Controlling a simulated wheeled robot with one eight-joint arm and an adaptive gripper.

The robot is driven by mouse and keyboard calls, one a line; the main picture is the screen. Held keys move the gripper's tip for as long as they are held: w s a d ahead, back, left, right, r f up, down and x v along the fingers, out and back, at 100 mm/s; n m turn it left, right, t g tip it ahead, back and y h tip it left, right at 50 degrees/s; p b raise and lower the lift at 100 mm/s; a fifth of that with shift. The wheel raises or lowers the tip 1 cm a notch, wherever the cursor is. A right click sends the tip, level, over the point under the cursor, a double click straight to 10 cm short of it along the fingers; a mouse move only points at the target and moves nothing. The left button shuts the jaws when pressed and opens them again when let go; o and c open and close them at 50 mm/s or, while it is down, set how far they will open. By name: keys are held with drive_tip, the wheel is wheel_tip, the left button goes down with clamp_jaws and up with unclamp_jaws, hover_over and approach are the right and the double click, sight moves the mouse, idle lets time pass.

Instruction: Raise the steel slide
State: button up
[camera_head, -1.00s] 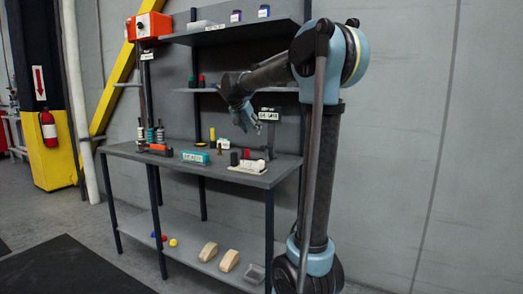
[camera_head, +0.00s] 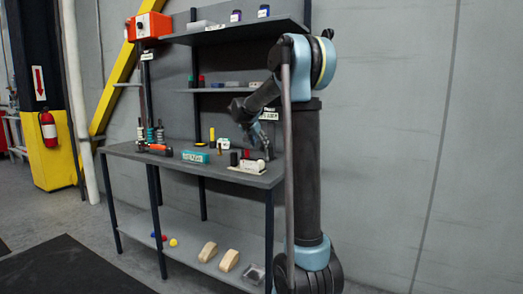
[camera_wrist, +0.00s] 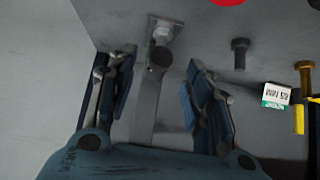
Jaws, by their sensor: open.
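My gripper (camera_head: 266,150) is low over the right end of the workbench. In the wrist view its two blue and grey fingers (camera_wrist: 161,60) are spread open. A grey steel upright bar (camera_wrist: 146,105), which looks like the steel slide, runs between the fingers. A dark round part (camera_wrist: 158,56) and a bright metal piece (camera_wrist: 163,33) on a square plate show at its far end. The fingers stand to either side of the bar with gaps visible. Its contact with the plate is unclear. In the head view the slide is hard to make out near the gripper.
A white block (camera_head: 246,167) lies on the bench close to my gripper. A teal box (camera_head: 195,157), a yellow cylinder (camera_head: 212,138) and an orange tool (camera_head: 160,149) stand farther left. A dark bolt-like post (camera_wrist: 239,53) is right of the fingers. A shelf (camera_head: 215,90) hangs above.

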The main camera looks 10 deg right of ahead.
drive_tip(key=shift+x, duration=2.2)
clamp_jaws()
